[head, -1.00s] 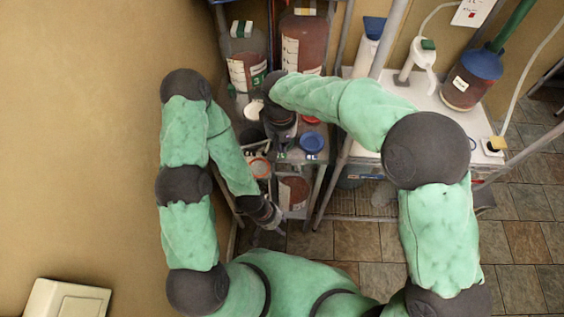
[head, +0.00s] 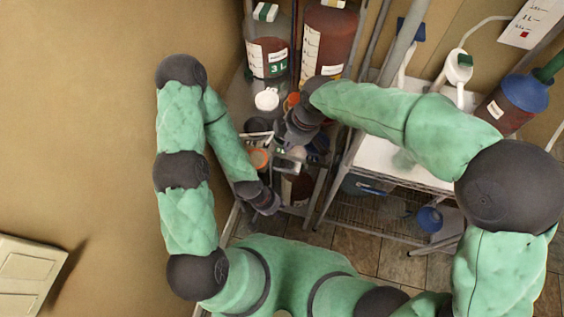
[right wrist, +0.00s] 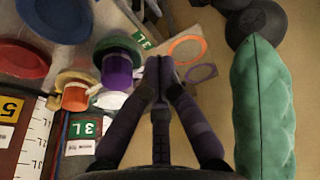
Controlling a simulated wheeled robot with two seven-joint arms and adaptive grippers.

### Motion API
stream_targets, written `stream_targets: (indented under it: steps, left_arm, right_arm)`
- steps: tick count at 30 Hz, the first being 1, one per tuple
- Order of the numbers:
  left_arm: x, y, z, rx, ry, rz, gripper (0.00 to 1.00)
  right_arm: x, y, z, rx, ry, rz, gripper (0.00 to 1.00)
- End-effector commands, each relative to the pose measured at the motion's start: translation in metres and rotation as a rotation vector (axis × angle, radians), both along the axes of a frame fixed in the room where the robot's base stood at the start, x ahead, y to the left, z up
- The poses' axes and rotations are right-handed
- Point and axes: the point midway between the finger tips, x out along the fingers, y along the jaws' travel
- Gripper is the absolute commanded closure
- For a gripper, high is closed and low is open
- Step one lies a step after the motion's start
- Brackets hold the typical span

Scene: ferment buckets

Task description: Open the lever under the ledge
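I cannot make out the lever with certainty. In the right wrist view, an orange tap (right wrist: 75,97) and a purple tap (right wrist: 117,74), each with a white part beside it, sit by green 3L labels. My right gripper (right wrist: 158,66) has its fingertips together just right of the purple tap, with nothing visible between them. In the head view, the right gripper (head: 296,136) is over the metal shelf, in front of the buckets. My left gripper (head: 268,204) is lower, at the shelf's front left; its fingers are too small to judge.
A 3L bucket (head: 268,58) and a larger red-brown bucket (head: 327,45) stand at the back. A white cup (head: 267,98) and an orange-rimmed vessel (head: 259,159) are close to my arms. A white cart (head: 385,160) stands right, with a blue-capped jug (head: 508,102).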

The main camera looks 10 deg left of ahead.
Motion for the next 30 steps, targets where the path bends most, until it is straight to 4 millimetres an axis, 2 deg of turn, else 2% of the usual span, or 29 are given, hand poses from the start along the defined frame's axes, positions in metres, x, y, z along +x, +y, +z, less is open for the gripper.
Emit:
stream_targets:
  steps: [8, 13, 30]
  left_arm:
    - [0.000, 0.000, 0.000, 0.000, 0.000, 0.000, 0.60]
    - [0.000, 0.000, -0.003, 0.000, 0.000, 0.000, 0.60]
    - [0.000, 0.000, -0.027, 0.000, 0.000, 0.000, 0.60]
  right_arm:
    - [0.000, 0.000, 0.000, -0.001, 0.000, -0.001, 1.00]
    - [0.000, 0.003, -0.012, -0.002, 0.002, -0.001, 1.00]
    - [0.001, 0.024, -0.109, -0.001, 0.002, -0.003, 1.00]
